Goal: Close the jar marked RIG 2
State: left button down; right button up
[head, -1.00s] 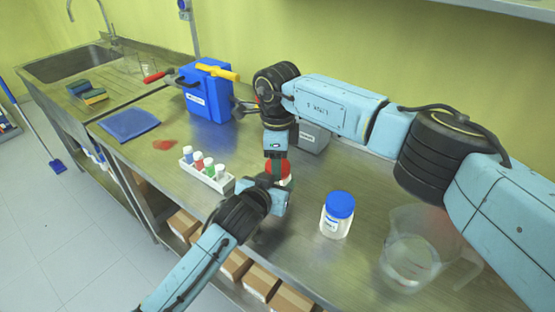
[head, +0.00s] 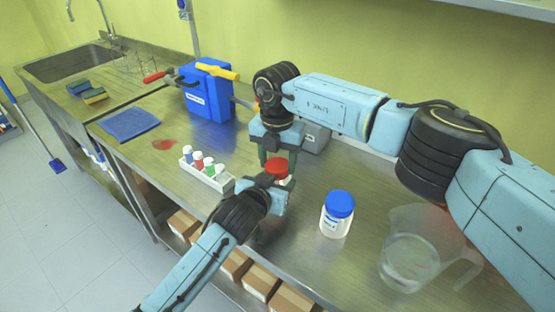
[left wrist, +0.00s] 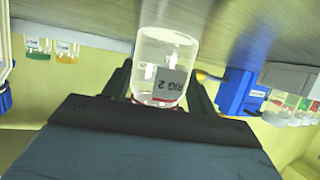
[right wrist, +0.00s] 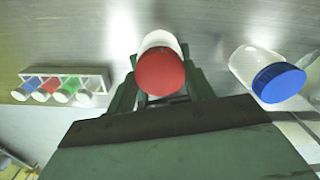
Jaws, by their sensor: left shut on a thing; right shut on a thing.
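The jar marked RIG 2 (left wrist: 165,68) is clear glass with a white label, and appears inverted in the left wrist view. Its red lid (head: 277,166) is on its top and fills the middle of the right wrist view (right wrist: 160,72). My left gripper (head: 280,192) is shut on the jar's body from the front. My right gripper (head: 277,155) points down from above and is shut on the red lid. The left gripper hides most of the jar in the head view. I cannot tell how tightly the lid sits.
A blue-lidded jar (head: 337,214) stands to the right, with a clear jug (head: 408,262) beyond it. A white rack (head: 208,177) of small vials is to the left.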

jog(key=o, duration=1.2)
jog(key=shift+c, duration=0.2)
notch_tip(320, 180, up, 12)
pick_arm(q)
jog(key=shift+c, duration=1.9)
grip_release()
